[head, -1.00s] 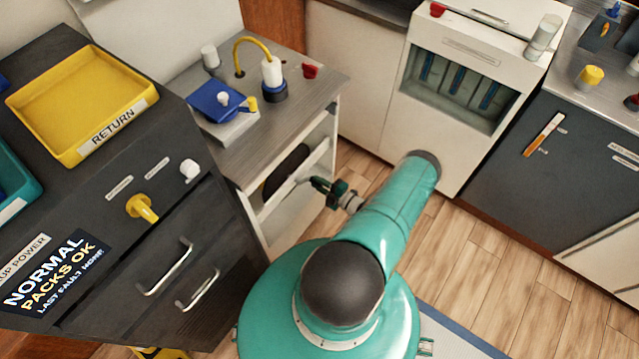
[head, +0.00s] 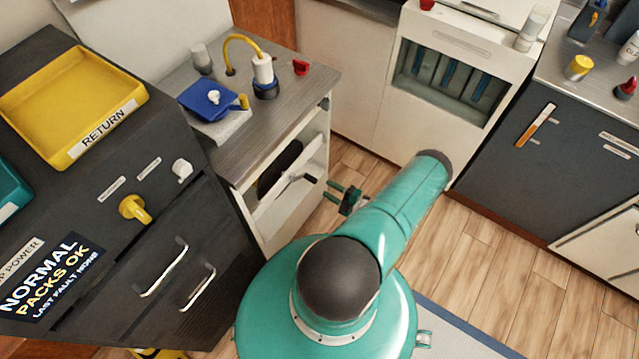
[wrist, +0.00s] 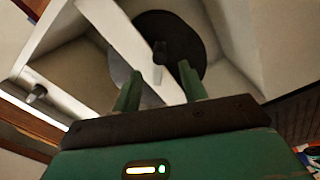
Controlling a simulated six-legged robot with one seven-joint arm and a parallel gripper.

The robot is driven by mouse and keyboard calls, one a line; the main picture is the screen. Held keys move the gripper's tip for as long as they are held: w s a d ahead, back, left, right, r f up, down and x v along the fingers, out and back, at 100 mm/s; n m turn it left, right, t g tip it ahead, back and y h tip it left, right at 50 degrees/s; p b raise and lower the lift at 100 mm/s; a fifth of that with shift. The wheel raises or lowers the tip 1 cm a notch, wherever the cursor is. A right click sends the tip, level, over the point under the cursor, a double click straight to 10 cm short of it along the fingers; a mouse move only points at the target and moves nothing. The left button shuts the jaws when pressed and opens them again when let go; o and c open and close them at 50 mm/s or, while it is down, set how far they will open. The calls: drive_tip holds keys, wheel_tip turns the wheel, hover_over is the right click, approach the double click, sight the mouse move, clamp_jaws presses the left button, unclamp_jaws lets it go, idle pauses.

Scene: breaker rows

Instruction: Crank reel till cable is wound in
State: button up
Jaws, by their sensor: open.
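The dark round reel (head: 280,168) sits inside the open white cabinet, behind a slanted pale bar. A crank with a dark knob (head: 310,179) sticks out in front of it. In the wrist view the dark reel disc (wrist: 190,45) shows beyond my fingers, with a dark hub at the bar. A yellow cable (head: 240,39) arches from the counter top to a white plug (head: 263,70) on a blue base. My gripper (head: 337,191) is open and empty, a little right of the crank knob and apart from it. Its green fingers (wrist: 158,84) also show in the wrist view.
A blue-lidded box (head: 212,100) and a red knob (head: 300,67) are on the counter. The dark cabinet (head: 110,220) with handles stands at left, and a yellow RETURN tray (head: 70,100) lies on it. Wooden floor (head: 480,250) is clear at right.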

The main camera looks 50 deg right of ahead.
drive_tip(key=s, duration=0.6)
drive_tip(key=shift+d, duration=0.1)
drive_tip(key=shift+w, duration=0.1)
